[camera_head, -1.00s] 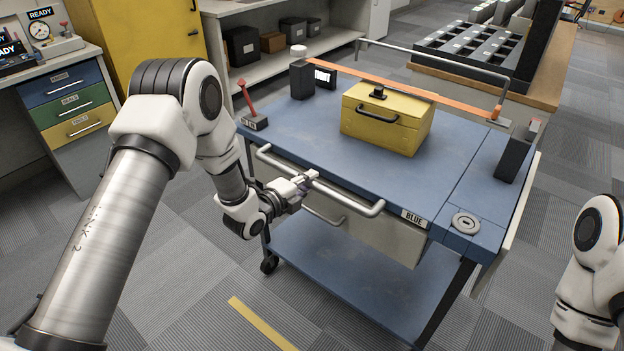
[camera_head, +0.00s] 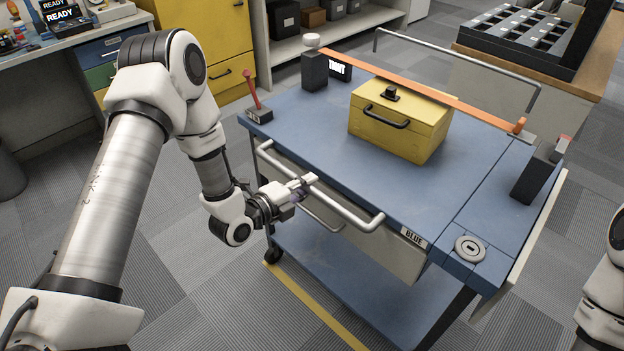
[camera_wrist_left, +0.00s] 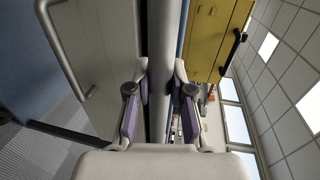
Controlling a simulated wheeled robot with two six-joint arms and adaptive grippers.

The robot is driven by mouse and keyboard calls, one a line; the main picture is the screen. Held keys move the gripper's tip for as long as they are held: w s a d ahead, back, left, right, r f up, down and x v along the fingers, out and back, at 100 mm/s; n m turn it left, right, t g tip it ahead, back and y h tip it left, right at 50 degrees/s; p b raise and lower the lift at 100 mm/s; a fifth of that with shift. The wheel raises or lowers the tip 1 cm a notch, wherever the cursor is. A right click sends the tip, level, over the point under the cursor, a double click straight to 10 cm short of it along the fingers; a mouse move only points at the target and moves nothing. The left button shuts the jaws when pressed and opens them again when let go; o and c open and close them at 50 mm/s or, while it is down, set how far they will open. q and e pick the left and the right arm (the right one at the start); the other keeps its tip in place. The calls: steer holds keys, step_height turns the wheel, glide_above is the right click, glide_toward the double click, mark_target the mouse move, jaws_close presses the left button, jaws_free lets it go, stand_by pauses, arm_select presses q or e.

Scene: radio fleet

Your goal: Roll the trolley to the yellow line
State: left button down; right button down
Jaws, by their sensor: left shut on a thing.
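The blue trolley (camera_head: 310,140) stands in the middle of the head view, with a "BLUE" label (camera_head: 413,237) on its front edge. Its grey push handle (camera_head: 345,214) runs along the near side. My left gripper (camera_head: 302,187) is shut on that handle, near its middle; the left wrist view shows the bar (camera_wrist_left: 162,75) between the two fingers (camera_wrist_left: 157,100). The yellow line (camera_head: 318,310) lies on the floor under the trolley's near side, and the near left wheel (camera_head: 273,255) is at its far end. My right arm shows at the right edge; its gripper is out of frame.
On the trolley sit a yellow box (camera_head: 400,120), a red lever (camera_head: 252,90) and dark posts with an orange strap (camera_head: 430,92) across. A workbench (camera_head: 90,40), yellow cabinet (camera_head: 205,50) and shelf (camera_head: 340,30) stand behind. A parts table (camera_head: 500,80) is at back right.

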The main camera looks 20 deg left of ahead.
arm_select(q)
steer(key=c, duration=1)
jaws_free()
steer(key=shift+w, duration=0.1)
steer(key=v, duration=1.2)
